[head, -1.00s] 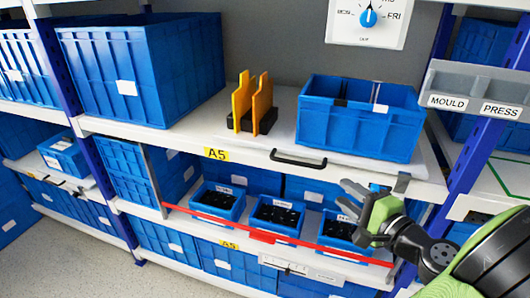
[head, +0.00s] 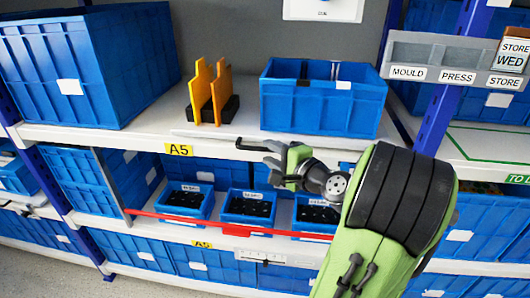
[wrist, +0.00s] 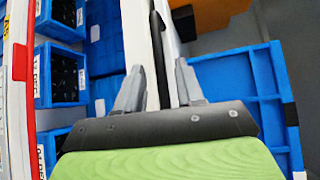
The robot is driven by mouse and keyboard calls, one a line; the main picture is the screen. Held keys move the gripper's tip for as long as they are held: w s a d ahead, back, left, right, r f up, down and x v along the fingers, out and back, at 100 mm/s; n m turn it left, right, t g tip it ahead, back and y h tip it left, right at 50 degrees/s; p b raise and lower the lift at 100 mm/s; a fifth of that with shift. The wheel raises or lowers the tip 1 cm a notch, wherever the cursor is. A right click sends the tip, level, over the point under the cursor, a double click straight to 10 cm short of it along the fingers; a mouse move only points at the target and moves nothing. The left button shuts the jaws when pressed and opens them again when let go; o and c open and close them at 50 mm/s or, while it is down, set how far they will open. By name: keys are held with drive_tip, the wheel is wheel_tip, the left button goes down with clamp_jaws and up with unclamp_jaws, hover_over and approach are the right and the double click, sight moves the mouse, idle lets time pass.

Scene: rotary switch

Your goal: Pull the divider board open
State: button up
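A black bar handle (head: 252,146) sits at the front edge of a pale flat board (head: 205,134) on the A5 shelf, beneath the blue bin. I take this to be the divider board; it looks level with the shelf front. My gripper (head: 272,170) is at the handle's right part and hides some of it. In the wrist view the two grey fingers (wrist: 161,88) stand apart. The dark handle bar (wrist: 157,45) runs into the gap between them. I cannot tell whether either finger touches it.
Two orange upright plates (head: 210,95) stand in a black base on the shelf. A blue bin (head: 320,108) stands to their right. Below are small bins (head: 248,208) behind a red rail (head: 170,216). A grey labelled holder (head: 440,60) hangs at the right post.

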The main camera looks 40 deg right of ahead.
sight(268, 151)
drive_tip(key=w, duration=0.3)
drive_tip(key=shift+w+d+f, duration=0.1)
drive_tip(key=shift+d+f, duration=0.1)
drive_tip(key=shift+c, duration=0.3)
clamp_jaws()
